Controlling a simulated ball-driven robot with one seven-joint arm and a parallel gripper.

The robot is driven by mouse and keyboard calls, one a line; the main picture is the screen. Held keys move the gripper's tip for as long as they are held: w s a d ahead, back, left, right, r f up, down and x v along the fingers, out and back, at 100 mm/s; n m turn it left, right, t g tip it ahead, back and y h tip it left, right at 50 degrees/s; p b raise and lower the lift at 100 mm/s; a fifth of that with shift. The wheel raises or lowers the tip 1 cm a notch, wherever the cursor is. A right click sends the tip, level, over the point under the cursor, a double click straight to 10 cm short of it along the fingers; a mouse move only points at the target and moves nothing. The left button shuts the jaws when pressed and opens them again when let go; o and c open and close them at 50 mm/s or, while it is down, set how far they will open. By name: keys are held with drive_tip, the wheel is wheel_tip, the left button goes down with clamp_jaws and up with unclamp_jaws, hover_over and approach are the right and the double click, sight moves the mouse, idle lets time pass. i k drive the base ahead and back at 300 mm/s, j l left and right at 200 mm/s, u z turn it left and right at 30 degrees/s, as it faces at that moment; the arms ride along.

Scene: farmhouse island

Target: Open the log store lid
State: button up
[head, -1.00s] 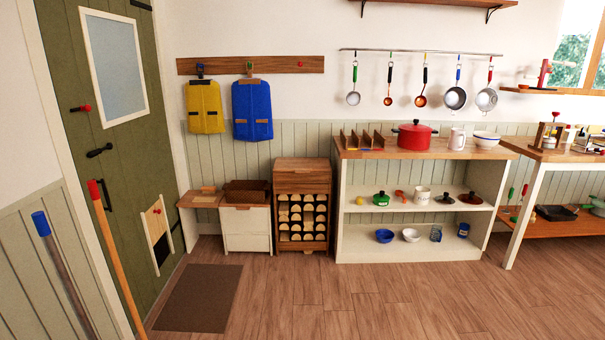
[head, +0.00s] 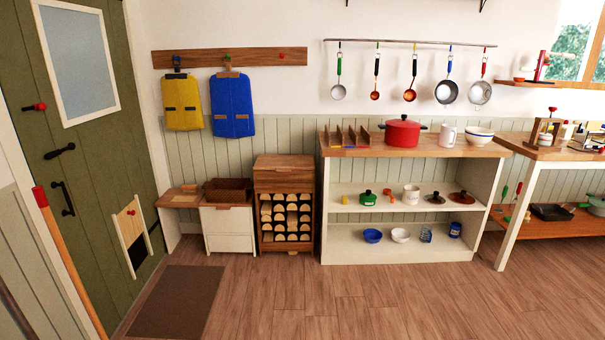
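The log store (head: 260,204) is a wooden cabinet with stacked split logs (head: 286,218) showing in its open front. Its lid (head: 284,163) is the flat wooden top, and it looks closed. A wooden panel with a small handle sits just under the lid. The log store stands against the panelled wall, between a white box unit and the white shelf unit. My gripper is not in view.
A white box unit with a brown basket (head: 228,191) stands left of the log store. The shelf unit (head: 326,215) with a red pot (head: 403,134) stands right. A dark mat (head: 176,302) lies at left. The wooden floor (head: 320,310) in front is clear.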

sight(281, 164)
drive_tip(key=i, duration=4.3)
